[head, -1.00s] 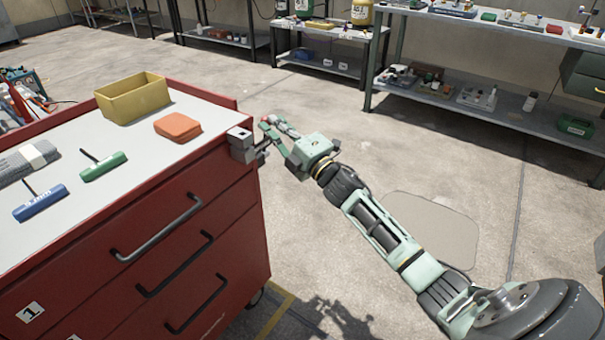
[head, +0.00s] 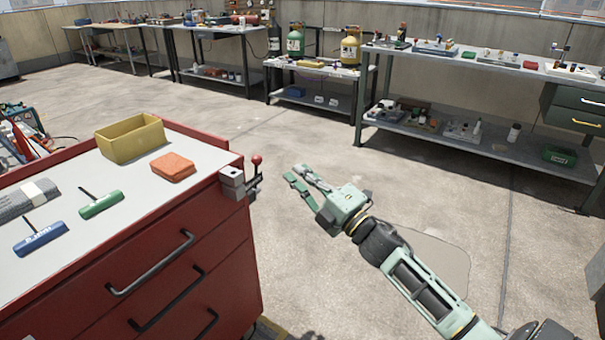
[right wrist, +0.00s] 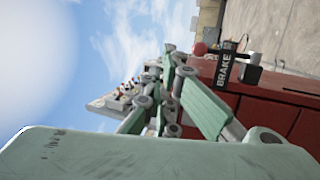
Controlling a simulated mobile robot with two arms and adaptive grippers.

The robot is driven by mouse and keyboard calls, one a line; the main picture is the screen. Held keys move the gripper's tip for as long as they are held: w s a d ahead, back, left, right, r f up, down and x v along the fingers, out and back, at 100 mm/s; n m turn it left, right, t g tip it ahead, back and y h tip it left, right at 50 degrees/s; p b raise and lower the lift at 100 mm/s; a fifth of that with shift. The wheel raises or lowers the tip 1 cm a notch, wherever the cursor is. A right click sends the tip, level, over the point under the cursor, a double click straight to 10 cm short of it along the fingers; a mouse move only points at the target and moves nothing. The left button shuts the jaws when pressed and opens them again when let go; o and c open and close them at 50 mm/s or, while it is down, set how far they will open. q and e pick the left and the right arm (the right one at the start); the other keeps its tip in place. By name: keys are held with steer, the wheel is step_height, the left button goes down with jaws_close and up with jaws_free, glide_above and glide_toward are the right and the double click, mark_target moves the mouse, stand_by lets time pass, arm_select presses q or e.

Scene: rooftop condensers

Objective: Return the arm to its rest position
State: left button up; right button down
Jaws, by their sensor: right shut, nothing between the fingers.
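My right gripper (head: 302,179) is green and grey and hangs in the air to the right of the red tool cart (head: 190,260). It is shut and empty, with a gap between it and the cart. A brake lever with a red knob (head: 257,160) stands on a grey block at the cart's right corner. In the right wrist view the lever's black plate (right wrist: 223,70) reads BRAKE, and the gripper's green finger links (right wrist: 205,108) show in front of the cart. My left gripper is not in view.
On the cart top lie a yellow bin (head: 130,140), an orange block (head: 172,167), a green T-handle tool (head: 101,204), a blue one (head: 40,238) and a grey cloth roll (head: 28,203). Workbenches (head: 470,60) line the back wall. The floor between is clear.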

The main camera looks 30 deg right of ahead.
steer(key=shift+s, duration=0.1)
stand_by(0.5)
